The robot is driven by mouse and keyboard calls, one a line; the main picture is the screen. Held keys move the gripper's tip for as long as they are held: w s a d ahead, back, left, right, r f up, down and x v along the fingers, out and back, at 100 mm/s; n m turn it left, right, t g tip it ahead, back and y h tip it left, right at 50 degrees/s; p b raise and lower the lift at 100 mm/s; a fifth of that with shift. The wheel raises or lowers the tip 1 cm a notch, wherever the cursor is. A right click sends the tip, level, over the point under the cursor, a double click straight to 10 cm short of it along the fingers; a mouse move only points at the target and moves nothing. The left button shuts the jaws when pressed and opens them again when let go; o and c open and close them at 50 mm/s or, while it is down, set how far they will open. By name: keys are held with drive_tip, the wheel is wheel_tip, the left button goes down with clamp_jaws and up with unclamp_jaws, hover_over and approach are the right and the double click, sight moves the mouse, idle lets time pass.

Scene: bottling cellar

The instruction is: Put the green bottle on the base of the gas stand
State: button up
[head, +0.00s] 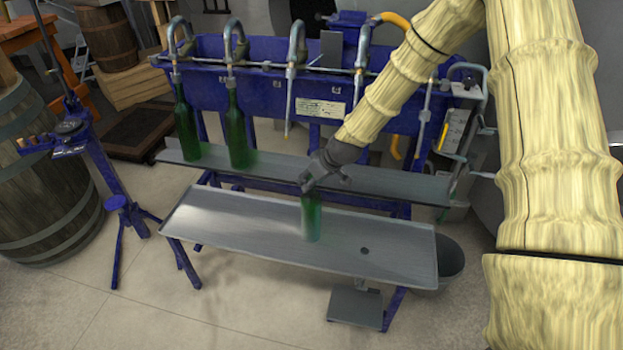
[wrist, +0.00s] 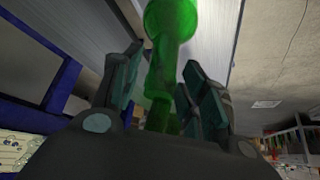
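A green bottle (head: 311,218) is upright at the lower metal tray, right of its middle. I cannot tell whether its foot rests on the tray. My gripper (head: 318,183) is at its top from above and hides the neck. In the wrist view the bottle (wrist: 170,22) runs neck-first between the fingers of my gripper (wrist: 165,82). The fingers are close on both sides of the neck; whether they press on it is unclear. A blue tripod stand (head: 97,160), which I take to be the gas stand, is at the left, with a small round blue plate (head: 117,202) low on it.
Two other green bottles (head: 187,125) (head: 237,130) stand under spouts of the blue filling machine (head: 270,95), on its upper shelf (head: 390,180). A barrel (head: 45,190) is behind the stand at left. A grey bucket (head: 450,262) is at the tray's right end. Open floor lies in front.

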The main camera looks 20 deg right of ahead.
drive_tip(key=shift+r, duration=0.2)
drive_tip(key=v, duration=1.2)
